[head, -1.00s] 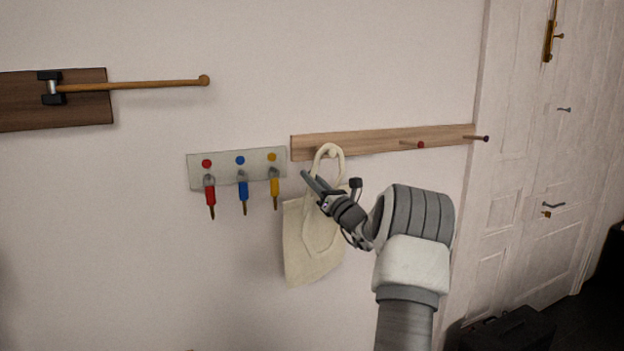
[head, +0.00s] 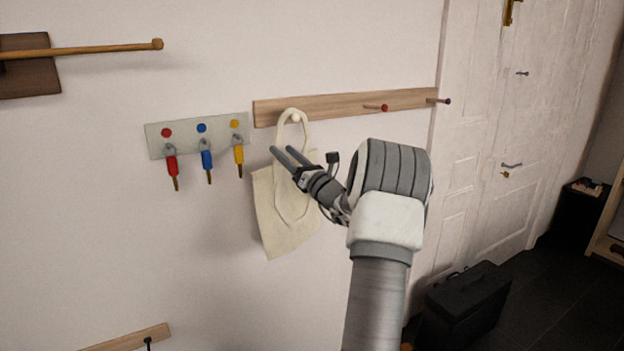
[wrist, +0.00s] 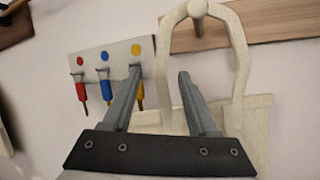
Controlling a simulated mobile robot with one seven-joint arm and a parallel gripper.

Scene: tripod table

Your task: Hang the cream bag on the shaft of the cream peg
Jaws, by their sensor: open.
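The cream bag (head: 285,215) hangs against the wall below the wooden rail, its handle loop (head: 305,122) around the cream peg (head: 296,118) at the rail's left part. In the wrist view the handle loop (wrist: 240,60) passes over the shaft of the cream peg (wrist: 198,8), and the bag's body (wrist: 255,115) shows below, partly hidden by my gripper. My gripper (head: 281,151) is open and empty, in front of the bag just below the peg.
The wooden rail (head: 340,106) also bears a red peg (head: 384,107) and a dark peg (head: 445,101) to the right. A grey plate (head: 185,130) with red, blue and yellow hanging tools is left of the bag. A black case (head: 465,305) stands on the floor by the door.

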